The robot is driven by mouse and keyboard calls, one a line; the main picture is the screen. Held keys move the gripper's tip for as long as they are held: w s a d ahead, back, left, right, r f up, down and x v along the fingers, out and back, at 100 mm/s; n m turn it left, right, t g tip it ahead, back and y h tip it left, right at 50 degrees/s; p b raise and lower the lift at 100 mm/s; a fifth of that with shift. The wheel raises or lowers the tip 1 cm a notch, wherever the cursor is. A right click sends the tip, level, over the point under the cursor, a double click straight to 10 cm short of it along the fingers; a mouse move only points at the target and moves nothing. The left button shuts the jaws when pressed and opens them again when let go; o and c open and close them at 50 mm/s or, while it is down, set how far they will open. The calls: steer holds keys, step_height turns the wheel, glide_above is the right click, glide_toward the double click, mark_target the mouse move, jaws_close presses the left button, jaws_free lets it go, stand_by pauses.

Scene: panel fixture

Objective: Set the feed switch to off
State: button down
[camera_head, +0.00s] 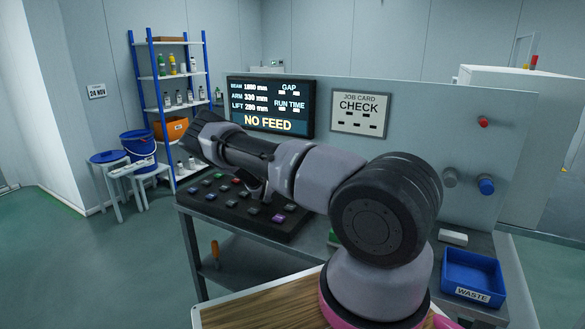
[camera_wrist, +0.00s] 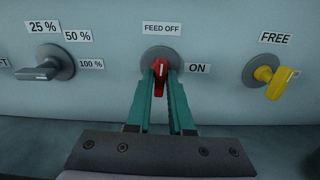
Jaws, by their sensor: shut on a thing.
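In the wrist view the red feed switch (camera_wrist: 160,72) sits on a round grey plate on the panel. Its handle stands roughly upright, in line with the FEED OFF label (camera_wrist: 161,28) above it. The ON label (camera_wrist: 197,68) is to its right. The two green fingers of my gripper (camera_wrist: 160,76) are shut on the red handle, one on each side, and partly cover the plate. In the head view my arm hides the fingers and this switch. The display (camera_head: 270,107) there reads NO FEED.
In the wrist view a grey selector (camera_wrist: 45,69) with percentage labels is to the left, and a yellow knob (camera_wrist: 275,80) under FREE is to the right. In the head view a dark button console (camera_head: 225,200) and a blue WASTE bin (camera_head: 472,272) are near my arm.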

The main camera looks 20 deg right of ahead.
steer(key=shift+f+n, duration=0.1)
steer(key=shift+n, duration=0.3)
steer(key=c, duration=0.9)
jaws_free()
steer(key=shift+a, duration=0.1)
steer(key=v, duration=1)
steer(key=shift+s+a, duration=0.25)
steer(key=shift+s, duration=0.1)
